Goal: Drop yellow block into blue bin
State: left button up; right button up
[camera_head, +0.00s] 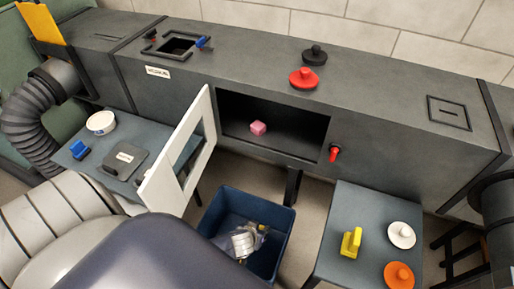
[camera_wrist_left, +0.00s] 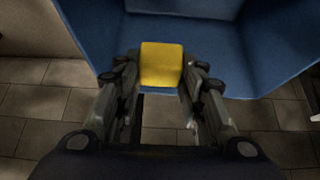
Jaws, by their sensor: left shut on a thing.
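In the left wrist view, the yellow block (camera_wrist_left: 162,64) sits between the two fingers of my left gripper (camera_wrist_left: 160,75), which is shut on it. Behind and around the block are the blue walls of the blue bin (camera_wrist_left: 95,28), with a bin edge just below the block in the picture. In the head view, my left gripper (camera_head: 256,237) is over the opening of the blue bin (camera_head: 228,206), which stands on the floor. There the block is mostly hidden by the gripper. My right gripper is not in view.
A white door (camera_head: 160,188) stands open left of the bin. A pink block (camera_head: 258,128) lies inside the duct opening. The right table (camera_head: 345,205) holds a yellow handled piece (camera_head: 351,242), a white knob (camera_head: 401,235) and an orange knob (camera_head: 399,275).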

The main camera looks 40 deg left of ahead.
pick_arm(q)
jog(key=o, duration=0.8)
jog(key=shift+s+r, duration=0.1)
jog(key=shift+r, duration=0.05)
jog(key=v, duration=1.1)
jog(key=shift+r, duration=0.35)
jog(key=shift+s, duration=0.2)
